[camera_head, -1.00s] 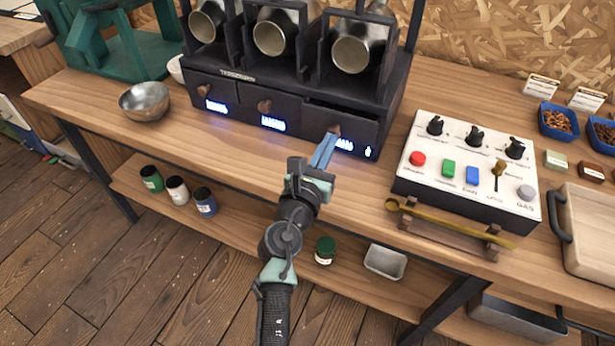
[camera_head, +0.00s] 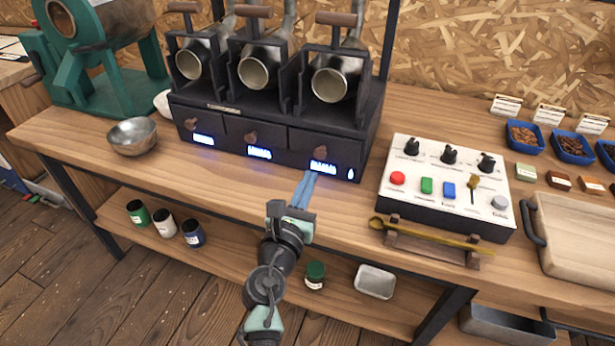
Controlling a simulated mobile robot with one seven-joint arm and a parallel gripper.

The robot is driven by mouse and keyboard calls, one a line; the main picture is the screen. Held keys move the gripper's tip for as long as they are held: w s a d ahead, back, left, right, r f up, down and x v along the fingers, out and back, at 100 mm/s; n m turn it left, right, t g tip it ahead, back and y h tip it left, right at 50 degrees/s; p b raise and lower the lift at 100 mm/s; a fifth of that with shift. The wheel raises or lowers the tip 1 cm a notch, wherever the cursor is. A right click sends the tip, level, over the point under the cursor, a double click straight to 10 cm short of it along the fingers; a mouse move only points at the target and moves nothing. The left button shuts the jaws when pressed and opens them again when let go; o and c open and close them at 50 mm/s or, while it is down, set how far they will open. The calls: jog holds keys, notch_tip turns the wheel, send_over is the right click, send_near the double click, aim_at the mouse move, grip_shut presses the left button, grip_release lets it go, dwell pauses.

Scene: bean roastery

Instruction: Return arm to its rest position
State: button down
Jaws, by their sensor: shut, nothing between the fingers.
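My gripper (camera_head: 304,188) has blue fingers that are closed together with nothing between them. It is in front of the right-hand drawer of the black three-barrel roaster (camera_head: 262,150), over the front part of the wooden bench (camera_head: 345,205). My arm reaches up from the bottom of the view, with its dark and pale green links bent. The drawers of the black roaster look closed. The fingertips appear a little apart from the drawer front.
A white control panel (camera_head: 450,175) with knobs and coloured buttons stands to the right, with a brass scoop (camera_head: 425,232) on a wooden rest before it. A metal bowl (camera_head: 132,135) is at left. A wooden tray (camera_head: 580,235) is at right. Jars and a metal tin (camera_head: 375,281) stand on the lower shelf.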

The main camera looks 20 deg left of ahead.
jog(key=s+f, duration=0.1)
jog(key=s, duration=0.6)
jog(key=shift+s+p, duration=0.3)
jog(key=w+d+r+m+t+h, duration=0.15)
jog(key=d+r+m, duration=0.35)
jog(key=r+m, duration=0.65)
jog(key=w+d+r+m+t+h, duration=0.15)
jog(key=d+r+m, duration=0.35)
jog(key=r+m, duration=0.7)
jog(key=s+d+r+m+t+y, duration=0.15)
jog(key=s+r+m, duration=0.3)
jog(key=r, duration=0.45)
jog(key=s+d+r+m+t, duration=0.2)
jog(key=s+r+m+t, duration=0.15)
jog(key=s+r, duration=0.4)
jog(key=s+d+r+m+t+y, duration=0.15)
jog(key=s+r+m, duration=0.3)
jog(key=r, duration=0.55)
notch_tip(320, 180, up, 14)
jog(key=w+p, duration=0.1)
jog(key=p, duration=1.4)
jog(key=shift+w, duration=0.25)
jog(key=shift+d+g, duration=0.1)
jog(key=shift+g, duration=0.15)
